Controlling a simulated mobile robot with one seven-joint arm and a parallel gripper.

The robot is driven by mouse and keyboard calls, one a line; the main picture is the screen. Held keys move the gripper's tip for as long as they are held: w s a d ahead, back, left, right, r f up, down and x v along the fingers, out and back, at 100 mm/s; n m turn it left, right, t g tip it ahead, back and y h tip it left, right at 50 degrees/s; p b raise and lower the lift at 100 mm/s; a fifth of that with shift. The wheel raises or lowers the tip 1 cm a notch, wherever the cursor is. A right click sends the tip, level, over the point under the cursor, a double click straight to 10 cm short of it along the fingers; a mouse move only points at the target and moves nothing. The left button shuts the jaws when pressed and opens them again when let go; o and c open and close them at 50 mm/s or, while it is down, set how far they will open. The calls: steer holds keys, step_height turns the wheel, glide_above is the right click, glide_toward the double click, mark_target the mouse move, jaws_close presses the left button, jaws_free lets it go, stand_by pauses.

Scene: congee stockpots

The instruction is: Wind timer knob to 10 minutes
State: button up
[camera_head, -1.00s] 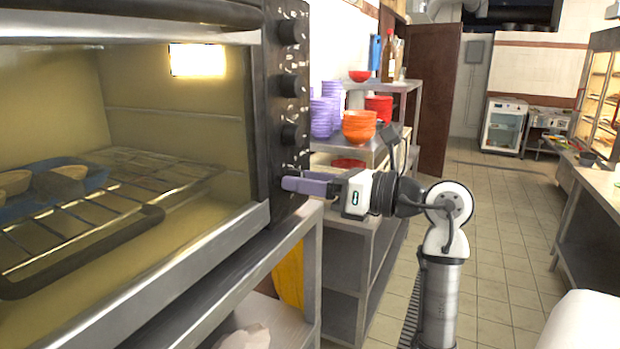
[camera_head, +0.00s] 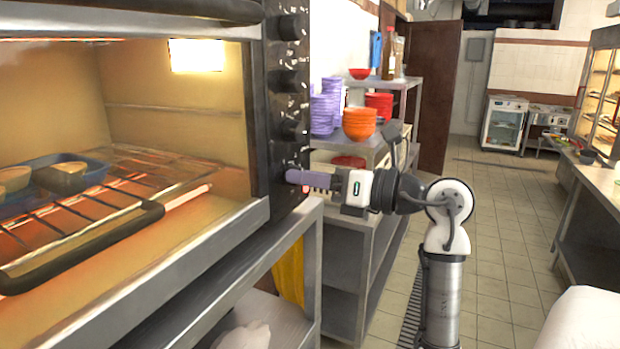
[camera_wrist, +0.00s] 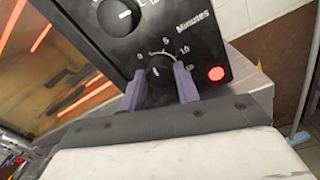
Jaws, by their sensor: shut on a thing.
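The timer knob (camera_wrist: 160,72) is the lowest dial on the oven's black control panel (camera_wrist: 185,35). The wrist view shows a scale marked "Minutes" around it, with 0, 5 and 10 readable. My gripper (camera_wrist: 159,78) is shut on the knob, with one purple finger on each side. The knob's pointer is partly hidden between the fingers, so its exact reading is unclear. A red lamp (camera_wrist: 216,73) is lit right of the dial. In the head view my gripper (camera_head: 293,177) meets the panel's lower end, and its fingers hide the knob.
The oven (camera_head: 225,225) fills the left, with glowing bars and a blue tray (camera_head: 85,172) on its rack. Other knobs (camera_head: 290,82) sit above. A shelf with orange bowls (camera_head: 359,124) and purple bowls (camera_head: 323,115) stands behind my gripper. The tiled floor to the right is open.

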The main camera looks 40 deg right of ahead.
steer(key=shift+f+m+t+h+p, duration=0.15)
steer(key=shift+m+t+p, duration=0.1)
steer(key=shift+m, duration=3.5)
steer(key=shift+m+t+h+p, duration=0.15)
steer(key=shift+m+t, duration=0.1)
steer(key=shift+m, duration=3.5)
steer(key=o, duration=1)
steer(key=shift+c, duration=0.2)
steer(key=b+v, duration=0.3)
steer(key=v, duration=1)
steer(key=shift+s+d+b, duration=0.2)
steer(key=shift+s+b, duration=0.15)
steer(key=shift+b, duration=0.05)
steer(key=shift+s+f, duration=0.1)
